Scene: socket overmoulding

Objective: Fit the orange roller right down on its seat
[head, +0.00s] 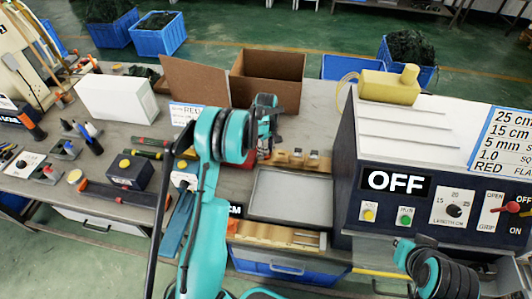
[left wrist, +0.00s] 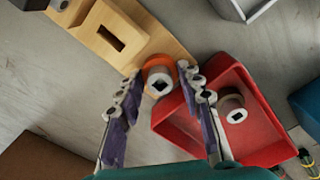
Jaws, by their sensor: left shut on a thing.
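The orange roller (left wrist: 157,64) shows in the left wrist view as an orange ring with a pale end that has a dark square hole. My left gripper (left wrist: 162,77) is shut on it, one fingertip on each side. The roller is at the end of a wooden holder (left wrist: 148,30) with a rectangular slot, close to a red tray (left wrist: 257,143). I cannot tell whether it touches the wood or how deep it sits. In the head view my left gripper (head: 265,122) is partly hidden by my teal arm, and the roller cannot be made out. My right gripper is out of view.
In the head view a grey tray (head: 252,207) lies right of my left arm, beside a machine with an OFF display (head: 396,182). A cardboard box (head: 268,80) stands behind.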

